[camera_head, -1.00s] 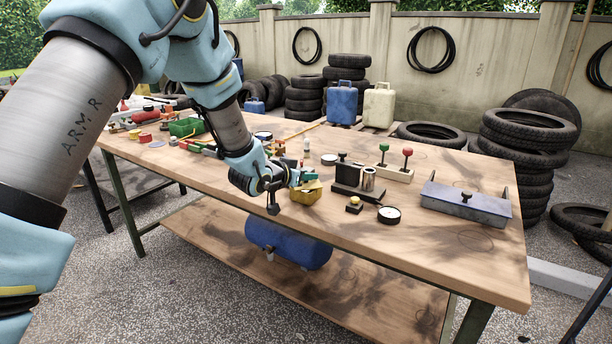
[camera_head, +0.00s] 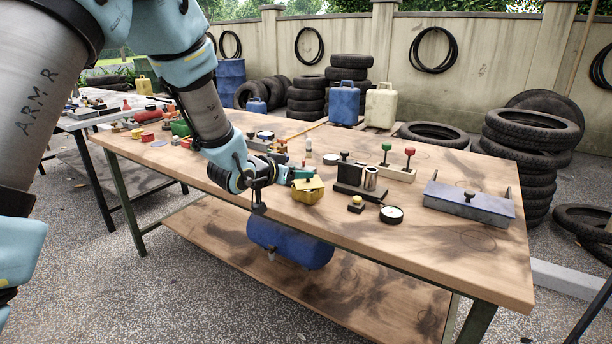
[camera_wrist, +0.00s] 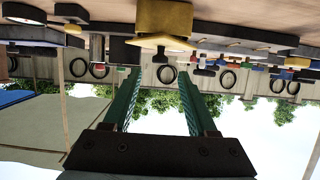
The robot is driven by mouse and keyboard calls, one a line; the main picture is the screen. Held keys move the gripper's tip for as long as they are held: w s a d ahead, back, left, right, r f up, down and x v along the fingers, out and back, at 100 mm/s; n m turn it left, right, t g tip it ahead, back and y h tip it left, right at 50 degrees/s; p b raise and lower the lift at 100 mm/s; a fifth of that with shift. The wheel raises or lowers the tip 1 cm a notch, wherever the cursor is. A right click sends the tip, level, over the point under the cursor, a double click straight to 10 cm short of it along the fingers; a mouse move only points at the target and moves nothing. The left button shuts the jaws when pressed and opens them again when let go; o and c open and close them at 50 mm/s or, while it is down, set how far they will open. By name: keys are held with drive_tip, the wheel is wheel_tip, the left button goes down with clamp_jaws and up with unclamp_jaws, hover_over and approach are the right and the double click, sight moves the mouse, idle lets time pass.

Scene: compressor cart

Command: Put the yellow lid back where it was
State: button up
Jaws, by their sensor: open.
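The yellow lid (camera_head: 310,184) lies on top of the yellow box (camera_head: 306,196) near the front edge of the workbench. In the wrist view, which is upside down, the lid (camera_wrist: 152,43) shows against the box (camera_wrist: 180,17), with a dark knob on it. I cannot tell whether the lid is fully seated or square to the box. My gripper (camera_head: 301,174) is open and empty, just left of and behind the lid. Its green fingers (camera_wrist: 160,73) are apart, with nothing between them, and seem clear of the knob.
Right of the box stand a black block with a metal cylinder (camera_head: 371,178), a small black piece with a yellow button (camera_head: 356,204) and a round gauge (camera_head: 391,214). A grey-blue tray with a lid (camera_head: 468,200) sits farther right. The bench's front right is clear.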

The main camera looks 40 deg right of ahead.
drive_tip(key=v, duration=0.6)
drive_tip(key=shift+a+b, duration=0.15)
drive_tip(key=shift+b, duration=0.15)
drive_tip(key=shift+r, duration=0.1)
drive_tip(key=w+a+f+n+t+y, duration=0.1)
drive_tip(key=w+a+n+y, duration=0.25)
drive_tip(key=a, duration=0.65)
drive_tip(key=w+a+f+n+t+y, duration=0.1)
drive_tip(key=w+a+n+y, duration=0.2)
drive_tip(key=a, duration=0.6)
drive_tip(key=w+a+f+n+t+y, duration=0.1)
drive_tip(key=w+a+y, duration=0.3)
drive_tip(key=a, duration=0.6)
drive_tip(key=s+a+n+g, duration=0.1)
drive_tip(key=s+a+n, duration=0.1)
drive_tip(key=a, duration=0.4)
drive_tip(key=s+a+f+n+g+y, duration=0.1)
drive_tip(key=s+a+n+g, duration=0.1)
drive_tip(key=s+a, duration=0.2)
drive_tip(key=s+a+n+g+y, duration=0.1)
drive_tip(key=s+a, duration=0.3)
drive_tip(key=a, duration=0.5)
drive_tip(key=shift+a+f+n+g, duration=0.2)
drive_tip(key=shift+n+g, duration=0.3)
drive_tip(key=shift+n, duration=0.15)
drive_tip(key=shift+s+y, duration=0.1)
drive_tip(key=shift+y, duration=0.15)
wheel_tip(320, 180, up, 6)
drive_tip(key=p, duration=0.6)
drive_tip(key=shift+r, duration=0.1)
